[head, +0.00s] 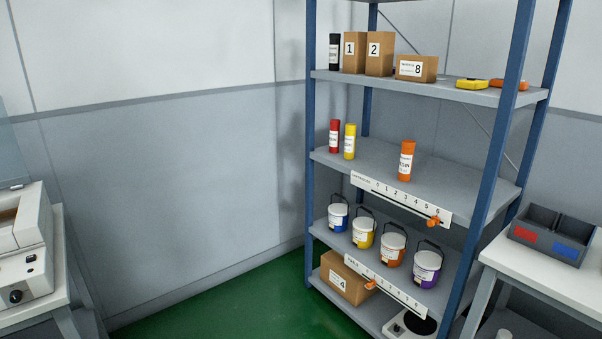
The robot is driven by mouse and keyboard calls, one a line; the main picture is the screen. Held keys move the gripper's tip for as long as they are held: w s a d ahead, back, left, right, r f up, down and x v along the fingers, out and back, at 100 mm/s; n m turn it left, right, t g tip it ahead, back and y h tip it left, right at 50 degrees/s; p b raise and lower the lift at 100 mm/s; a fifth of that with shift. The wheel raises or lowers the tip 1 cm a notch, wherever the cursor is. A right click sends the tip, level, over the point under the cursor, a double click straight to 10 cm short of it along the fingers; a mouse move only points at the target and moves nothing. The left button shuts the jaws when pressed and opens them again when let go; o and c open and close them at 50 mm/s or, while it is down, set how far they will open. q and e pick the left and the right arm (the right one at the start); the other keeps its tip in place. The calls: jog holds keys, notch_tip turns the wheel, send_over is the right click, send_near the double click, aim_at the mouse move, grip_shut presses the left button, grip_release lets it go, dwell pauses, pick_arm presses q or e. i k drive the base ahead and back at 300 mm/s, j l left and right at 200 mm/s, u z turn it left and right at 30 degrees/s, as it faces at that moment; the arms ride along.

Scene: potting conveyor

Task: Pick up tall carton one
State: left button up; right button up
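Tall carton one (354,53) is a brown upright box with a white label reading 1. It stands on the upper shelf (455,93) of the blue-post rack, towards the left end. A black cylinder (334,52) stands close on its left, and a similar tall carton marked 2 (379,53) stands close on its right. Neither of my grippers shows in the head view.
A low carton marked 8 (416,69) and a yellow tool (472,84) share that shelf. Cylinders, buckets and a carton marked 4 (346,279) fill lower shelves. A machine (25,250) stands left, a white table (550,275) right. Green floor is clear between.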

aim_at(355, 43)
jog(key=i, duration=1.75)
jog(key=i+z, duration=0.1)
jog(key=i, duration=0.4)
jog(key=i+j+z, duration=0.1)
jog(key=i, duration=0.4)
jog(key=i+j+z, duration=0.1)
jog(key=i, duration=0.4)
